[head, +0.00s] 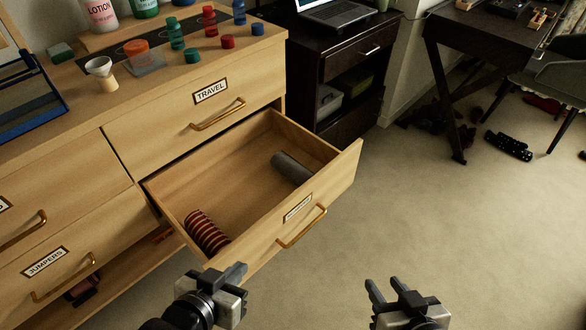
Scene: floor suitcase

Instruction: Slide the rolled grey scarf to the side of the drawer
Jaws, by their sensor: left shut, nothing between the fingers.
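The rolled grey scarf (292,168) lies in the open drawer (167,196), close to its back right wall and apart from the red striped roll. My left gripper (236,271) is shut and empty, just outside the drawer's near front corner. My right gripper (373,287) is over the floor, to the right of the drawer front and apart from it.
A red striped roll (207,231) lies at the drawer's near left end. The drawer front has a brass handle (302,227). Bottles and jars stand on the dresser top (158,83). A dark cabinet (341,110) stands behind the drawer.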

